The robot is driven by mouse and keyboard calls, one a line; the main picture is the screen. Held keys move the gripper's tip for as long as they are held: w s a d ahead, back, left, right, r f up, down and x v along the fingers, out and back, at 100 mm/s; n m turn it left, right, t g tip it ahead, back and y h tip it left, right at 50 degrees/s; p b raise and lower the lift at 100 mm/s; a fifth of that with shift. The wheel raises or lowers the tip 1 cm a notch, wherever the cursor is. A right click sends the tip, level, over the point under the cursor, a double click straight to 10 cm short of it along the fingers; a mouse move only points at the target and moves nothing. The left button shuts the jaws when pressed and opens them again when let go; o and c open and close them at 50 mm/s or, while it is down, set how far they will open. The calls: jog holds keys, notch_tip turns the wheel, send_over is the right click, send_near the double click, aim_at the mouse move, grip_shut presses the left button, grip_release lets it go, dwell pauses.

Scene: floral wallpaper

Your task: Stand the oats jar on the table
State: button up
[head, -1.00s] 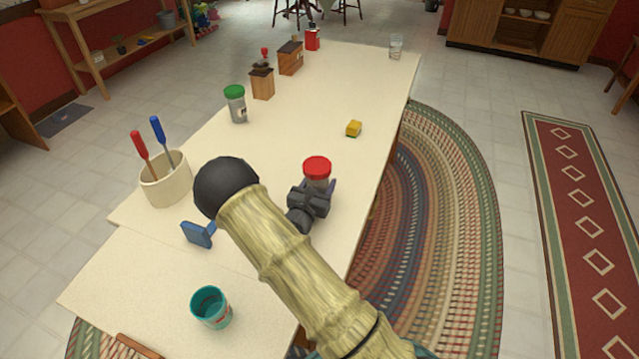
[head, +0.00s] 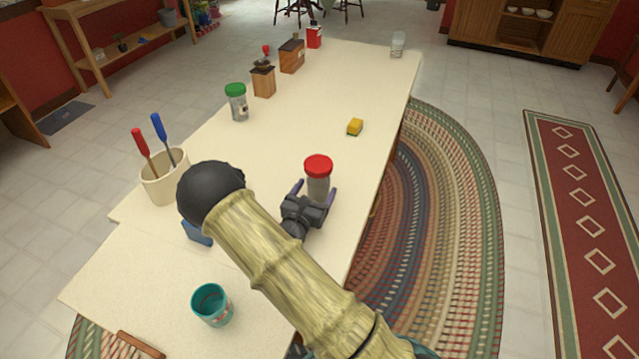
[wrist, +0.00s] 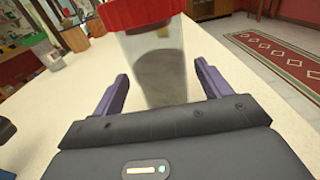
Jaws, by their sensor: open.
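A clear jar with a red lid (head: 318,184) stands upright on the cream table (head: 260,150), near its right edge. It looks like the oats jar, but I read no label. Its grey-beige contents show in the wrist view (wrist: 158,70), where the lid top is cut off. My gripper (head: 314,192) is open, its two purple fingers spread on either side of the jar's near side. In the wrist view, gaps show between the jar and both fingers (wrist: 161,82), so they do not grip it.
A green-lidded jar (head: 238,104), a grinder (head: 263,82) and a wooden box (head: 291,57) stand along the left edge. A crock (head: 163,180) with two screwdriver-like tools, a blue object (head: 197,233) and a teal cup (head: 211,305) are nearer.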

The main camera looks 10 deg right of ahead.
jog(key=v, duration=0.7)
jog(key=shift+s+a, duration=0.15)
jog(key=shift+s, duration=0.15)
jog(key=s+d+m+g+h, duration=0.1)
jog(key=d+m+g, duration=0.1)
jog(key=d, duration=0.1)
jog(key=s+d+r+m+g+h, duration=0.1)
jog(key=s+d+m+g, duration=0.1)
jog(key=m, duration=0.1)
jog(key=s+d+r+m+g+h, duration=0.1)
jog(key=s+d+m+g, duration=0.1)
jog(key=d, duration=0.1)
jog(key=shift+s+d+r+g+h, duration=0.15)
jog(key=shift+d+g+h, duration=0.2)
jog(key=shift+g+h, duration=0.05)
jog(key=s+d+m+g+y, duration=0.3)
jog(key=s+m+g+y, duration=0.3)
jog(key=s+m+g, duration=0.5)
jog(key=s+a+r+m+t+y, duration=0.2)
jog(key=a+r+m+t+y, duration=0.3)
jog(key=m, duration=0.6)
notch_tip(320, 180, up, 2)
jog(key=y, duration=0.2)
jog(key=shift+a+r+t+y, duration=0.15)
jog(key=shift+a+t+y, duration=0.15)
jog(key=shift+t, duration=0.1)
